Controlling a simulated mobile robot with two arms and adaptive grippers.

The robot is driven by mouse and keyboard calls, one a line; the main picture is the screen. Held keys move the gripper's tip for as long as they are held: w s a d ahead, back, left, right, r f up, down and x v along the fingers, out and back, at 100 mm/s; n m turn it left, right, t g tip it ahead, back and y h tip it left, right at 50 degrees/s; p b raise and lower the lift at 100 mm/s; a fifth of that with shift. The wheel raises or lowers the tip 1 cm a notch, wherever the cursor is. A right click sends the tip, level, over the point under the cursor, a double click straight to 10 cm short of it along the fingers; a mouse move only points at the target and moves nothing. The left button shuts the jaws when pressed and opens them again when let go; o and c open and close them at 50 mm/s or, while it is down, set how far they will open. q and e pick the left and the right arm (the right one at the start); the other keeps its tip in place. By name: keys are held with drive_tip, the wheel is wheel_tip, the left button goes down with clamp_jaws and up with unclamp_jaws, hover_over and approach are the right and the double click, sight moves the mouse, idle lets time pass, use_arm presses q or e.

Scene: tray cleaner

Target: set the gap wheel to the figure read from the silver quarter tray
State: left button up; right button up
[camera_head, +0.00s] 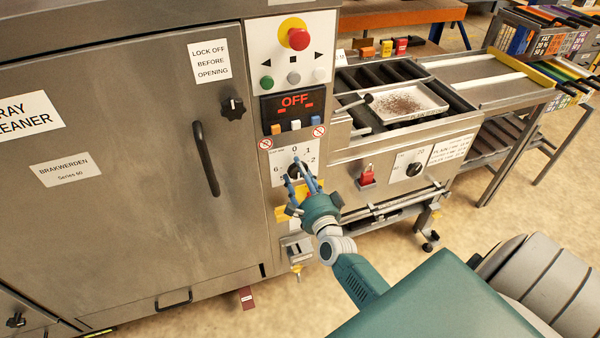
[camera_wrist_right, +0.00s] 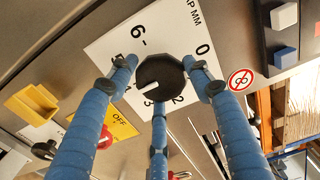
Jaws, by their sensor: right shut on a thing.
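The gap wheel (camera_wrist_right: 165,72) is a round black knob on a white dial plate (camera_wrist_right: 110,47) marked "MM". Its white mark points to the lower left, where a finger partly hides the figures. Figures 6, 0, 2 and 3 show. My right gripper (camera_head: 303,183) reaches the dial plate (camera_head: 281,155) on the cleaner's front; its blue fingers (camera_wrist_right: 160,100) are shut around the wheel. My left gripper is out of view.
Above the dial are an "OFF" display (camera_head: 294,102) and a red stop button (camera_head: 299,39). A red switch (camera_head: 367,174), a second black knob (camera_head: 413,169) and a printed placard (camera_head: 452,149) are to the right.

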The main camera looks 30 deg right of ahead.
drive_tip(key=n, duration=0.3)
drive_tip(key=n+p, duration=0.1)
drive_tip(key=shift+w+a+r+n, duration=0.15)
drive_tip(key=shift+a+r+n, duration=0.1)
drive_tip(key=shift+n, duration=0.05)
drive_tip(key=n, duration=0.4)
drive_tip(key=shift+f+n+p, duration=0.25)
drive_tip(key=shift+n+p, duration=0.05)
drive_tip(key=shift+p, duration=0.1)
drive_tip(key=n, duration=0.4)
drive_tip(key=shift+s+f+n+p, duration=0.2)
drive_tip(key=shift+f+n+p, duration=0.1)
drive_tip(key=shift+c, duration=0.2)
drive_tip(key=shift+s+f+n, duration=0.1)
drive_tip(key=shift+f+n, duration=0.1)
drive_tip(key=shift+n, duration=0.8)
drive_tip(key=shift+f+n, duration=0.15)
drive_tip(key=shift+n, duration=0.85)
drive_tip(key=o, duration=1.1)
drive_tip(key=shift+f, duration=0.1)
drive_tip(key=shift+o, duration=0.2)
drive_tip(key=shift+d, duration=0.1)
drive_tip(key=shift+d+r, duration=0.15)
drive_tip(key=shift+r, duration=0.2)
